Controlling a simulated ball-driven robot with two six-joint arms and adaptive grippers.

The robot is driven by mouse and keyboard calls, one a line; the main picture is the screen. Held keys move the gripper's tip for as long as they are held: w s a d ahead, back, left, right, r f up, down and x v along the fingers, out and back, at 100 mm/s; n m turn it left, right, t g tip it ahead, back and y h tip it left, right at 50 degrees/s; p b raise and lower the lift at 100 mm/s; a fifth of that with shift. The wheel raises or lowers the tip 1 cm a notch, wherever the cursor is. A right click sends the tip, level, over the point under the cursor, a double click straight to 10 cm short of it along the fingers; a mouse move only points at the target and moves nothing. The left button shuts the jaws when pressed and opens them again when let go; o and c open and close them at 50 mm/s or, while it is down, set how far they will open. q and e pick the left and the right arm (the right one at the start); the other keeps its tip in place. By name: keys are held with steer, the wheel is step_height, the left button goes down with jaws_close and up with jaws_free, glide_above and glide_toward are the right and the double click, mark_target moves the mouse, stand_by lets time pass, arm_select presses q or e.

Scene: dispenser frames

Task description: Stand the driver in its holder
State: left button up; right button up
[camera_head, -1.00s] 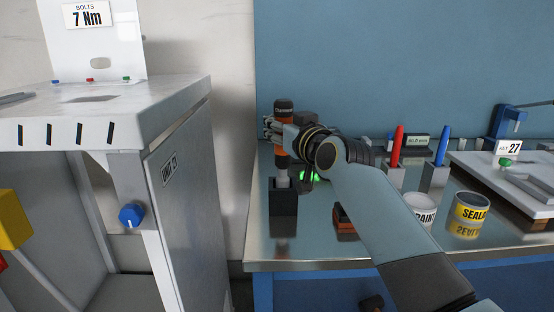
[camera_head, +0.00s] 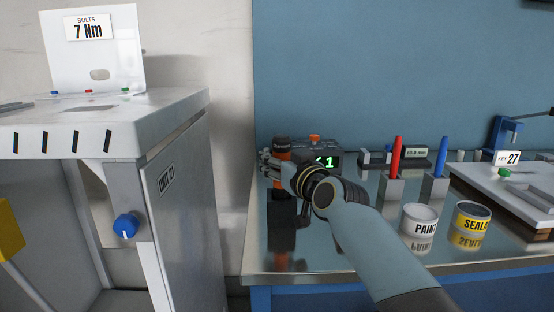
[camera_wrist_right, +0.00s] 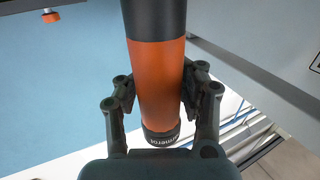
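The driver (camera_head: 282,143) is upright, with an orange body and black cap, at the left end of the bench. Its lower part goes down to the black block holder (camera_head: 282,207); the grey tip no longer shows, and the gripper partly hides where they meet. My right gripper (camera_head: 279,168) is around the driver's body from the right. In the right wrist view the fingers (camera_wrist_right: 158,95) press on both sides of the orange body (camera_wrist_right: 158,75). My left gripper is not in view.
Behind the gripper stands a grey box with a green display (camera_head: 326,161). Red (camera_head: 396,156) and blue (camera_head: 441,157) markers stand in holders to the right, with a paint can (camera_head: 420,218) and a sealant can (camera_head: 472,216) in front. A white cabinet (camera_head: 180,200) stands left, across a gap.

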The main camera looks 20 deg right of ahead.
steer(key=shift+o, duration=1.2)
steer(key=s+d, duration=0.1)
steer(key=s, duration=1.1)
steer(key=shift+d+r, duration=0.3)
steer(key=shift+d, duration=0.1)
